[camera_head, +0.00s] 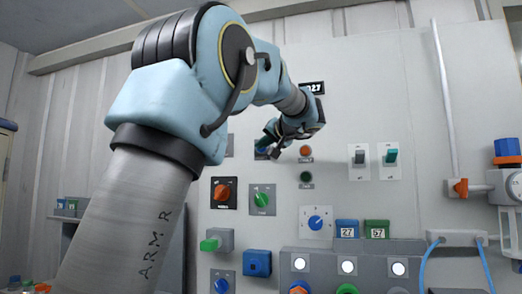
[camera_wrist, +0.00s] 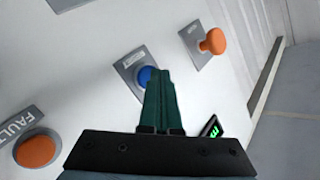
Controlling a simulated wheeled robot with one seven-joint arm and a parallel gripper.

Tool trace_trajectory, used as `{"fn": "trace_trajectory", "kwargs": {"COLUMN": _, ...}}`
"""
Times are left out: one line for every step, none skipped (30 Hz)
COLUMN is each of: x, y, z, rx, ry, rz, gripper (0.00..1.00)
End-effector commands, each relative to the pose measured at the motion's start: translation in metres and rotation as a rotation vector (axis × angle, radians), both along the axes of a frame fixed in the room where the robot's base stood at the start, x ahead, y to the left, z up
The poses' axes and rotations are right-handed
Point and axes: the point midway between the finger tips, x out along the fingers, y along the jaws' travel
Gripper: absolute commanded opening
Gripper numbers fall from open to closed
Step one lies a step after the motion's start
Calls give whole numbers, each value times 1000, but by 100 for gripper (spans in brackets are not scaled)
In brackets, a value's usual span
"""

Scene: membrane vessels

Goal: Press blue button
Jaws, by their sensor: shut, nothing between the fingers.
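The blue button (camera_wrist: 146,75) sits on a grey plate on the wall panel in the wrist view. My gripper's closed fingers (camera_wrist: 160,72) cover part of it, with their tips at its right edge. I cannot tell whether they touch it. In the head view my gripper (camera_head: 268,146) is at the upper part of the panel, in front of a blue button (camera_head: 260,149) that is mostly hidden behind it. The gripper is shut and empty.
An orange knob (camera_wrist: 213,41) sticks out to the upper right in the wrist view, and an orange FAULT button (camera_wrist: 36,151) is at lower left. In the head view a red knob (camera_head: 222,192), a green knob (camera_head: 261,199) and two switches (camera_head: 374,161) are nearby.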

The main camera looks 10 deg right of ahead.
Motion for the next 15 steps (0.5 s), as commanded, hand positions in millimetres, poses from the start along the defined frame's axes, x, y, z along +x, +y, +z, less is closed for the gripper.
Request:
{"fn": "trace_trajectory", "kwargs": {"x": -2, "y": 1, "z": -3, "rx": -1, "ry": -1, "rz": -1, "gripper": 0}}
{"fn": "trace_trajectory", "kwargs": {"x": -3, "y": 2, "z": -3, "rx": -1, "ry": -1, "rz": -1, "gripper": 0}}
{"fn": "trace_trajectory", "kwargs": {"x": -5, "y": 3, "z": -3, "rx": -2, "ry": 0, "rz": -1, "gripper": 0}}
{"fn": "trace_trajectory", "kwargs": {"x": -7, "y": 4, "z": -3, "rx": -2, "ry": 0, "rz": -1, "gripper": 0}}
{"fn": "trace_trajectory", "kwargs": {"x": -8, "y": 4, "z": -3, "rx": -3, "ry": -1, "rz": 0, "gripper": 0}}
{"fn": "trace_trajectory", "kwargs": {"x": -9, "y": 5, "z": -3, "rx": -3, "ry": -1, "rz": 0, "gripper": 0}}
{"fn": "trace_trajectory", "kwargs": {"x": -10, "y": 6, "z": -3, "rx": -2, "ry": 0, "rz": 1, "gripper": 0}}
{"fn": "trace_trajectory", "kwargs": {"x": -10, "y": 6, "z": -2, "rx": -1, "ry": 1, "rz": 1, "gripper": 0}}
{"fn": "trace_trajectory", "kwargs": {"x": -11, "y": 6, "z": -2, "rx": -1, "ry": 1, "rz": 1, "gripper": 0}}
{"fn": "trace_trajectory", "kwargs": {"x": -11, "y": 6, "z": -1, "rx": 0, "ry": 1, "rz": 1, "gripper": 0}}
{"fn": "trace_trajectory", "kwargs": {"x": -11, "y": 6, "z": -1, "rx": 0, "ry": 1, "rz": 1, "gripper": 0}}
{"fn": "trace_trajectory", "kwargs": {"x": -11, "y": 6, "z": -1, "rx": 0, "ry": 1, "rz": 1, "gripper": 0}}
{"fn": "trace_trajectory", "kwargs": {"x": -11, "y": 6, "z": -1, "rx": 0, "ry": 1, "rz": 1, "gripper": 0}}
{"fn": "trace_trajectory", "kwargs": {"x": -11, "y": 6, "z": -1, "rx": 0, "ry": 1, "rz": 1, "gripper": 0}}
{"fn": "trace_trajectory", "kwargs": {"x": -11, "y": 6, "z": -1, "rx": 0, "ry": 1, "rz": 1, "gripper": 0}}
